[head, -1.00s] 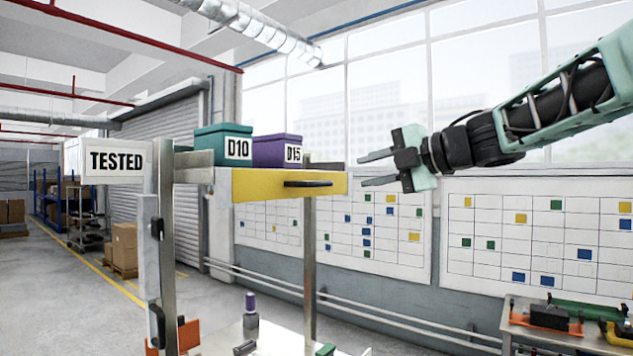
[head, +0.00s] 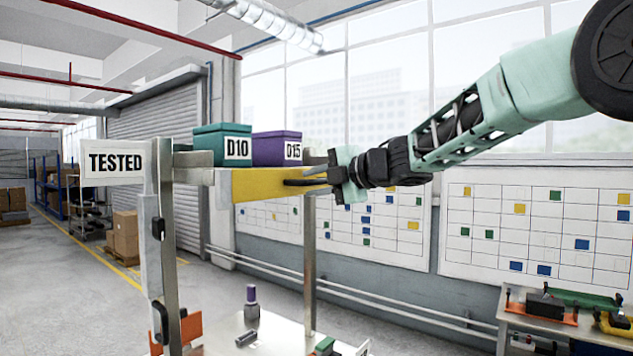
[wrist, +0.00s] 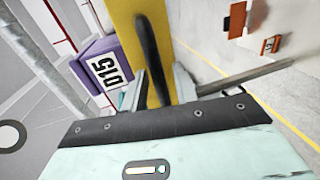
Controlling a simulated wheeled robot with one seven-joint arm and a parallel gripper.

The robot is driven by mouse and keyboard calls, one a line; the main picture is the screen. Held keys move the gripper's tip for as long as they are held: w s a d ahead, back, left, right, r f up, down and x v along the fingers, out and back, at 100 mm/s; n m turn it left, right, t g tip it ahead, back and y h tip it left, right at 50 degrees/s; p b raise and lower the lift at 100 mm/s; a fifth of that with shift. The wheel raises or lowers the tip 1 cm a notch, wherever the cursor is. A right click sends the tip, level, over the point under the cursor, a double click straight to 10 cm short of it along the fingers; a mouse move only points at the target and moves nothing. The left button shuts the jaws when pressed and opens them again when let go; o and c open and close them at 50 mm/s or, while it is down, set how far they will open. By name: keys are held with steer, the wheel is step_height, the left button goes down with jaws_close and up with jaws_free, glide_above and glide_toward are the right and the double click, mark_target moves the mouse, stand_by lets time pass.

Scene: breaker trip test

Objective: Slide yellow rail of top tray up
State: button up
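The top tray's yellow rail (head: 260,186) runs along the upper part of the rack in the head view, with a dark bar handle on its face. The rail also shows in the wrist view (wrist: 125,22), with the black handle (wrist: 150,55) running between my fingers. My gripper (head: 315,176) is at the handle's right end in the head view. In the wrist view my gripper (wrist: 162,90) has a finger on each side of the handle, with visible gaps, so it looks open. Whether a finger touches the handle is unclear.
A teal box D10 (head: 222,146) and a purple box D15 (head: 277,149) stand on the top tray. A TESTED sign (head: 115,162) is fixed to the rack post (head: 170,260). A lower shelf (head: 270,340) holds a small purple-capped bottle (head: 251,300).

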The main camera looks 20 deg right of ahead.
jaws_close()
step_height(320, 180, up, 6)
steer(key=p, duration=0.5)
steer(key=shift+f, duration=0.15)
jaws_free()
steer(key=b+v, duration=0.4)
steer(key=v, duration=1.3)
steer(key=shift+s, duration=0.2)
